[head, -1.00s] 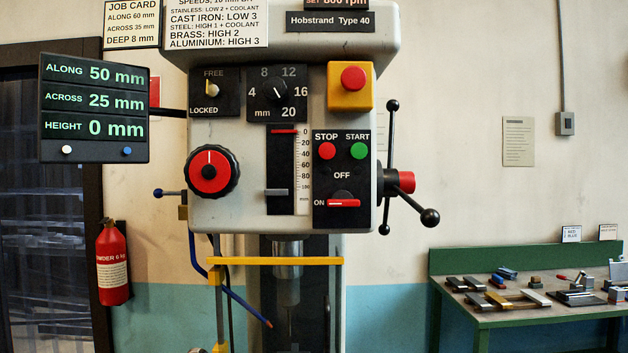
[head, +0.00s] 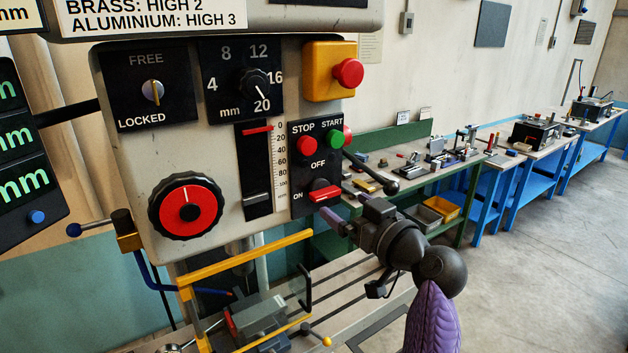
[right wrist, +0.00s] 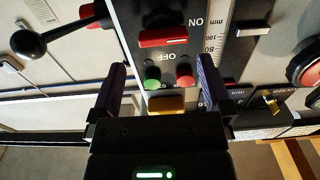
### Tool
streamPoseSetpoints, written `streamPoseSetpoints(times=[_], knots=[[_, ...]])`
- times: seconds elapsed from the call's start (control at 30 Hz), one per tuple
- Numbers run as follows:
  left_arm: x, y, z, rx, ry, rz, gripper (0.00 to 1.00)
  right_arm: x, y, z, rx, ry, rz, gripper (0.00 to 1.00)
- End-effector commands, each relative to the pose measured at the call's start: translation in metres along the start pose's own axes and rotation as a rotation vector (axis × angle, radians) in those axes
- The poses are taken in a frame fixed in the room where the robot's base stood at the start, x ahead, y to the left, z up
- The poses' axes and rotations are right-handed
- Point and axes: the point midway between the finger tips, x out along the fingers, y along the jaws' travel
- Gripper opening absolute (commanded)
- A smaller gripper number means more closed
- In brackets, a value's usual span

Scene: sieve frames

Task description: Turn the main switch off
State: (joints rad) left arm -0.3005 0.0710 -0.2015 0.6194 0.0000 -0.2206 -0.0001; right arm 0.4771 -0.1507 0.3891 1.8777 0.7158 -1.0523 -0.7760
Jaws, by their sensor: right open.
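The main switch (head: 323,191) is a knob with a red bar low on the black start/stop panel (head: 303,166). Its red bar lies level, beside the word ON; OFF is printed above it in the head view. The switch also shows in the right wrist view (right wrist: 163,38), upside down. My right gripper (head: 347,209) is open, with purple fingers, just below and right of the switch in the head view. In the right wrist view its fingers (right wrist: 162,82) stand apart with nothing between them touching; the switch lies beyond their tips. My left gripper is out of view.
Above the switch are a red STOP button (head: 306,145) and a green START button (head: 334,139). A black feed-handle ball (head: 391,187) is close to my right gripper. A yellow guard bar (head: 250,257) crosses below. A yellow box with a red emergency button (head: 348,73) is above.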

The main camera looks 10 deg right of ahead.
Motion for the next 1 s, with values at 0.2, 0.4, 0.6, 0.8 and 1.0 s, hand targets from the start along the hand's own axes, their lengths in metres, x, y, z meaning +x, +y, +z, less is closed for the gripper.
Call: streamPoseSetpoints(times=[0.2, 0.4, 0.6, 0.8, 1.0], knots=[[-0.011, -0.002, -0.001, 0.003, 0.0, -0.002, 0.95, 0.041, 0.0, -0.001, 0.003, -0.001, -0.001, 1.0], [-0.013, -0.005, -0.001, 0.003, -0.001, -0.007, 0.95, 0.054, -0.001, 0.0, 0.002, -0.002, -0.001, 1.0], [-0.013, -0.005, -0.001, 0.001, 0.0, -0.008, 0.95, 0.055, -0.001, 0.001, 0.001, -0.002, 0.0, 1.0], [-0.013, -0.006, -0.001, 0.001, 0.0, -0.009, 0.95, 0.055, -0.001, 0.001, 0.001, -0.003, 0.0, 0.66], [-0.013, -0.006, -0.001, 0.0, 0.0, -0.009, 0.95, 0.054, 0.0, 0.001, 0.001, -0.003, 0.0, 0.24]])
